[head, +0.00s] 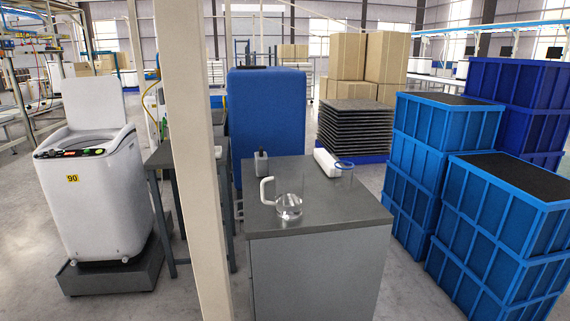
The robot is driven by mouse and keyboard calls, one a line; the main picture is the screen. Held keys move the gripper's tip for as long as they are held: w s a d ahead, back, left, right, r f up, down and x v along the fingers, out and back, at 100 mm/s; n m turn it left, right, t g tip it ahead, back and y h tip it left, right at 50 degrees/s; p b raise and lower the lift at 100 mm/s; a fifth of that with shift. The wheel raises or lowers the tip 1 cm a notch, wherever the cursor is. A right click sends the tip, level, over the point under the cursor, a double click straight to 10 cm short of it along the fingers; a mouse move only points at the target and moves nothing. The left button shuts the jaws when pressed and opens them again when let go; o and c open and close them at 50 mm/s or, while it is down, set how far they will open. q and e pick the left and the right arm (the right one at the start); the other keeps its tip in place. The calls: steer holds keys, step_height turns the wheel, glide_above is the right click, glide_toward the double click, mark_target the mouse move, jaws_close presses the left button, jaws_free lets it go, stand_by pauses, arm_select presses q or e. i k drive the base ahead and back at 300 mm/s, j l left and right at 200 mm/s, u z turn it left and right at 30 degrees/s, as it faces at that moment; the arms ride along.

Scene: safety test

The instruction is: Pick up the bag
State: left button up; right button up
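I cannot make out a bag for certain. On the grey cabinet (330,215) stands a clear jug (289,207) with a white handle on its left. Behind it to the right lies a white rounded item (325,161). Beside that is a see-through item with a blue ring at its top (345,164); I cannot tell whether either is a bag. A small grey bottle-like item (261,162) with a dark top stands at the cabinet's back left. Neither of my grippers is in view.
A beige post (192,150) rises left of the cabinet. A white washer-like machine (95,185) stands farther left. Stacked blue crates (500,235) stand close on the right. A tall blue block (267,115) and cardboard boxes (345,57) are behind. The cabinet's front top is clear.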

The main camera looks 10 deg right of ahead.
mark_target(261, 163)
steer(key=k+l, duration=0.1)
steer(key=l, duration=0.35)
steer(key=i+j+z, duration=0.1)
steer(key=j, duration=0.3)
steer(key=i+j+z, duration=0.1)
steer(key=i+j, duration=0.15)
steer(key=j, duration=0.15)
steer(key=i+j, duration=0.15)
steer(key=j, duration=0.25)
steer(key=i+j+z, duration=0.15)
steer(key=j, duration=0.3)
steer(key=i+j+z, duration=0.1)
steer(key=j, duration=0.3)
steer(key=i+j+z, duration=0.1)
steer(key=j, duration=0.35)
steer(key=i+j+z, duration=0.1)
steer(key=j, duration=0.4)
steer(key=i+j, duration=0.15)
steer(key=j, duration=0.3)
steer(key=i+j+z, duration=0.5)
steer(key=i+j, duration=0.75)
